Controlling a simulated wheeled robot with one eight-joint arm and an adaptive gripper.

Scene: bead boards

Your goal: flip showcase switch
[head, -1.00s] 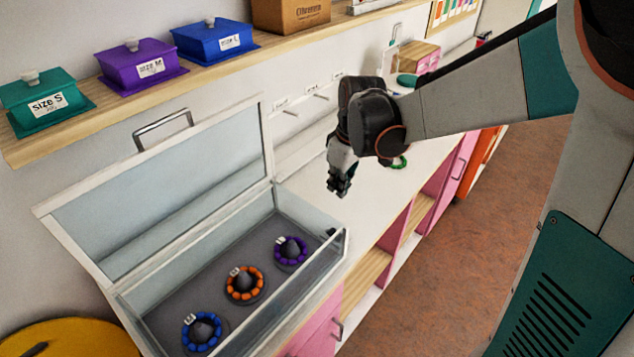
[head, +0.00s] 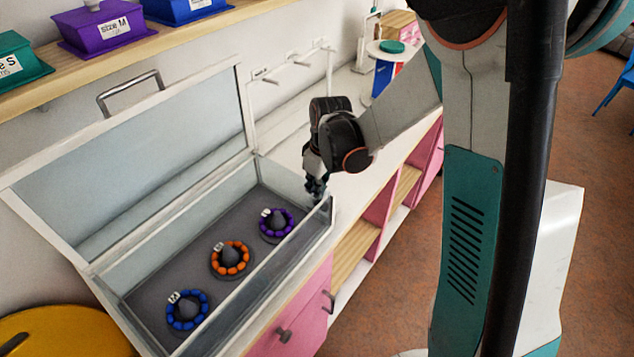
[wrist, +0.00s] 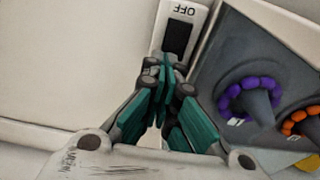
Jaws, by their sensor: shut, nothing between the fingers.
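The glass showcase (head: 90,272) stands on the counter with its lid (head: 150,160) raised. Inside it are a blue, an orange and a purple bead bracelet on dark cone stands. In the wrist view the showcase switch (wrist: 180,38) is a white plate marked OFF with a dark rocker, beside the showcase's end. My gripper (wrist: 168,68) is shut and empty, its teal fingertips just below the rocker in that view; I cannot tell whether they touch it. In the head view my gripper (head: 316,192) is at the showcase's far right end, and the switch is hidden there.
A wooden shelf (head: 150,42) with lidded boxes runs along the wall above. A white rack with pegs (head: 290,65) stands behind my gripper. The purple bracelet (head: 276,224) is the closest one to the gripper. Pink cabinets are below the counter.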

